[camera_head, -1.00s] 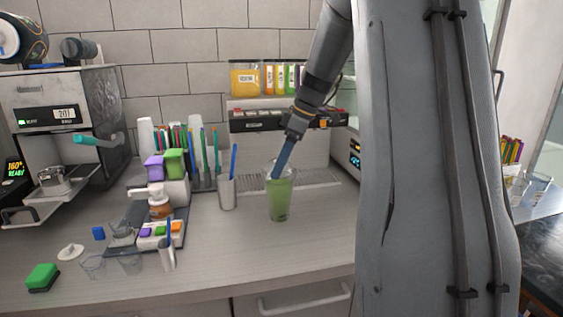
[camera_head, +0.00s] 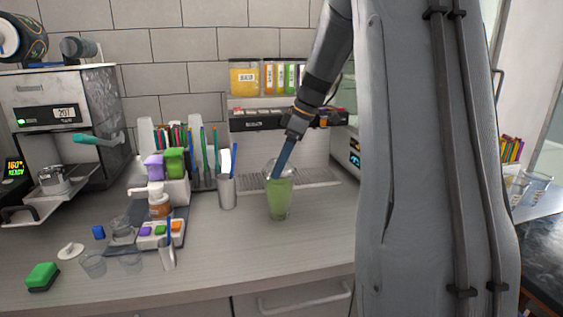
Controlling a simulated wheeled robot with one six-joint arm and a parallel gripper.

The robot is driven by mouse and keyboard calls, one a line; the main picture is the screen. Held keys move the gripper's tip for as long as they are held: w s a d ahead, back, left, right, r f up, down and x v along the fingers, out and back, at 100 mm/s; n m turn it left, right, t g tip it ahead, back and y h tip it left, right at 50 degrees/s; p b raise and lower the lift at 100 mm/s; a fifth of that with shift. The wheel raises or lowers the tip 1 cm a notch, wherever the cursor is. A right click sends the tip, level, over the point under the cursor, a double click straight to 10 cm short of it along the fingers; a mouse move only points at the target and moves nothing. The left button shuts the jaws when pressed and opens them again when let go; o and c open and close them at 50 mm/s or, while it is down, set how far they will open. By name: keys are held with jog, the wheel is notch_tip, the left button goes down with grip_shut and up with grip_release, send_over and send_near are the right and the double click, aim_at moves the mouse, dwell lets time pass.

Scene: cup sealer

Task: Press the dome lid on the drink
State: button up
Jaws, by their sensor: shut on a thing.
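The drink (camera_head: 280,205) is a clear cup of green liquid standing upright on the counter, right of centre. My gripper (camera_head: 277,175) comes down at a slant from the upper right. Its long blue end reaches the top of the cup, overlapping the rim in this view. It is shut on what looks like the clear dome lid at the cup's top. The lid's outline is faint, and I cannot tell whether it is seated evenly on the rim.
A steel cup (camera_head: 228,193) with a blue stick stands left of the drink. Further left are a bottle (camera_head: 159,203), a tray of coloured blocks, clear cups (camera_head: 93,263) and a green sponge (camera_head: 42,275). A coffee machine (camera_head: 60,110) stands far left.

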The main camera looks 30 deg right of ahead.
jog(key=o, duration=1.2)
jog(key=shift+r, duration=0.1)
jog(key=shift+r+p, duration=2.3)
jog(key=shift+r, duration=1.1)
grip_shut()
jog(key=shift+f, duration=0.25)
